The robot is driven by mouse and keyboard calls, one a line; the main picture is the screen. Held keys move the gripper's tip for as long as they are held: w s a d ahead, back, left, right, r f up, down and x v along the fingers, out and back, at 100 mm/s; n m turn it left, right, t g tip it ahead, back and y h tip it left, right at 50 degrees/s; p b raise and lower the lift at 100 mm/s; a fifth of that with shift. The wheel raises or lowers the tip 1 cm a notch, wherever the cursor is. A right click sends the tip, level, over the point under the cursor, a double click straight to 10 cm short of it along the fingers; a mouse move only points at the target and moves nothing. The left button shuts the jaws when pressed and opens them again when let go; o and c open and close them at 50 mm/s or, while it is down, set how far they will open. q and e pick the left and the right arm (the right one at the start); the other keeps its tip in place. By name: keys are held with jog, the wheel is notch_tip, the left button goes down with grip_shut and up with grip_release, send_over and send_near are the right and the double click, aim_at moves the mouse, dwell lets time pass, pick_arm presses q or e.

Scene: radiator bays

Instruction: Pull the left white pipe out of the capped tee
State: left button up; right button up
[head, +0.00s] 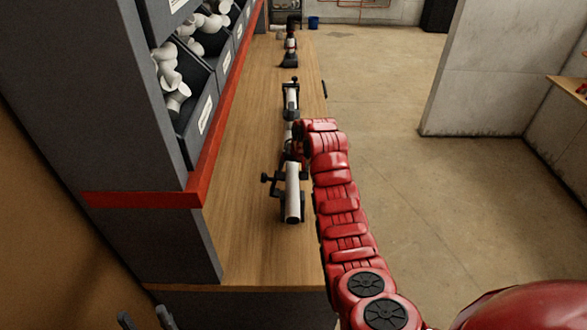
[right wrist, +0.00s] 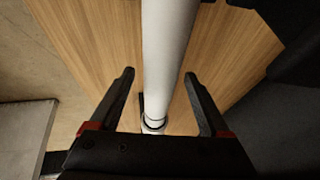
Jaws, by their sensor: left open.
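A near white pipe (head: 292,192) lies in a dark clamp (head: 270,180) on the bench, its open end towards me. A second white pipe (head: 291,98) lies in line farther back in another dark clamp. The joint between them is mostly hidden by my red right arm, so the capped tee is not clear. In the right wrist view, my right gripper (right wrist: 159,74) is open, its fingers either side of a white pipe (right wrist: 168,40) with visible gaps. Which of the two pipes this is, I cannot tell. My left gripper (head: 146,318) is open and empty at the bottom left, away from the pipes.
The wooden bench (head: 252,240) runs away from me. Grey bins (head: 198,100) of white fittings stand along its left, above a red ledge (head: 150,199). Another dark fixture (head: 290,55) stands at the far end. Open floor (head: 380,110) lies right of the bench.

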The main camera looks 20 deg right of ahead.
jog(key=shift+r, duration=0.2)
jog(key=shift+s+d+r+b, duration=0.1)
jog(key=shift+s+r+b, duration=0.15)
jog(key=shift+r+b, duration=0.25)
jog(key=b+v, duration=0.1)
jog(key=v, duration=0.2)
jog(key=shift+s+r, duration=0.1)
jog(key=shift+r, duration=0.2)
jog(key=v, duration=0.2)
jog(key=shift+s+r, duration=0.1)
jog(key=shift+r, duration=0.25)
jog(key=p+v, duration=0.6)
jog(key=v, duration=0.3)
jog(key=shift+s+r, duration=0.2)
jog(key=shift+r, duration=0.05)
jog(key=shift+s+f, duration=0.1)
